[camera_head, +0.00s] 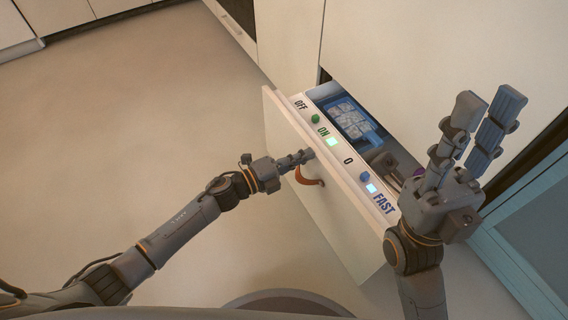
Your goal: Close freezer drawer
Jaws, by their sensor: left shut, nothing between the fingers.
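The freezer drawer (330,215) is pulled out from the cream cabinet front, its inside partly showing. Its top edge carries a control strip with OFF, ON, 0 and FAST labels, lit squares and small knobs. A brown leather pull (309,179) is on its front. My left gripper (308,154) is shut, its fingertips at the drawer front just above the pull; I cannot tell whether they touch. My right gripper (484,112) is raised with fingers apart, open and empty, over the drawer's right end, hiding part of it.
Inside the drawer lies a blue ice tray (350,120) and darker items partly hidden by my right gripper. A light blue cabinet (530,240) stands at the right. The floor (130,130) at the left is clear.

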